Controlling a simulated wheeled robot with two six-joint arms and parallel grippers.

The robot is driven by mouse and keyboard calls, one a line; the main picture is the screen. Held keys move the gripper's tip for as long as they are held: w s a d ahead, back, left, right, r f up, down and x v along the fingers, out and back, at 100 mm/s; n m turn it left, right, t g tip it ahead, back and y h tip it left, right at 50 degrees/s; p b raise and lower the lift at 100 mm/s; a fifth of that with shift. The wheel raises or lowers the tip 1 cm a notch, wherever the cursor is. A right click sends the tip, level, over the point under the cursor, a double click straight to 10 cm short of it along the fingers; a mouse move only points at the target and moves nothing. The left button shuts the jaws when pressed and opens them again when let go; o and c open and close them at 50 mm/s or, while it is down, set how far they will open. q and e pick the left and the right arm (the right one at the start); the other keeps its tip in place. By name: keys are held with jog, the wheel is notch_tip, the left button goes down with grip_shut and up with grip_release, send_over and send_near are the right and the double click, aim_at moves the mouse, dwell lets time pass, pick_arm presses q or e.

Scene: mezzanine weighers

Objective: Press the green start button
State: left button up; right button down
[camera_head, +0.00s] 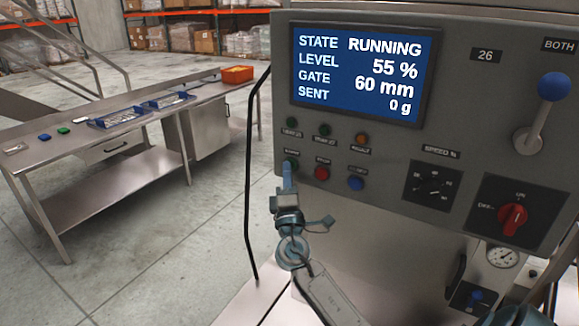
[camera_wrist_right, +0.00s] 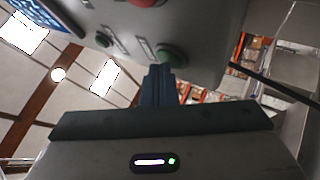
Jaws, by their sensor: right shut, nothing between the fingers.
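The green start button (camera_head: 292,161) is at the lower left of the grey control panel (camera_head: 460,130), left of a red button (camera_head: 323,172) and a blue button (camera_head: 356,183). My right gripper (camera_head: 287,170) is shut and empty, its fingertips right at the green button and partly covering it in the head view. In the right wrist view, the shut fingers (camera_wrist_right: 160,72) reach up to the lower edge of the green button (camera_wrist_right: 170,56). I cannot tell whether they touch or press it. The panel's screen (camera_head: 362,73) reads STATE RUNNING, LEVEL 55 %, GATE 60 mm, SENT 0 g. My left gripper is not in view.
Small lamps (camera_head: 324,130) sit above the buttons. A speed knob (camera_head: 433,185), a red rotary switch (camera_head: 512,218) and a blue-knobbed lever (camera_head: 553,87) are to the right. A steel bench (camera_head: 120,180) with blue trays stands left, with open floor between.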

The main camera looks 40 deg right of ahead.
jog(key=shift+a, duration=0.15)
jog(key=shift+s+a, duration=0.3)
jog(key=shift+a, duration=0.35)
jog(key=a, duration=0.1)
jog(key=s+a+b, duration=0.1)
jog(key=a, duration=0.1)
jog(key=s+a, duration=0.1)
jog(key=shift+a+b, duration=0.3)
dwell(0.8)
